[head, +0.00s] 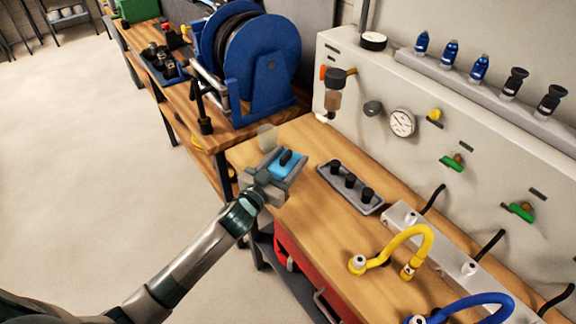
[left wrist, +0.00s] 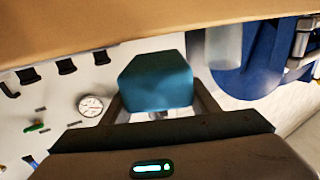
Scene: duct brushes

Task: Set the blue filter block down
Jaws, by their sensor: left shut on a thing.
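The blue filter block (head: 284,169) is between the fingers of my left gripper (head: 287,163), at the near left end of the wooden workbench (head: 310,133). In the left wrist view the block (left wrist: 156,82) fills the space between the two fingers, and the gripper (left wrist: 160,100) is shut on it. My right gripper is not in view.
A pale translucent cylinder (head: 267,138) stands just beyond the block. A grey tray with black knobs (head: 349,188) lies to the right. A blue hose reel (head: 262,75) stands on the far bench. The panel with a gauge (head: 402,122) rises behind; a yellow hose (head: 405,237) lies nearer.

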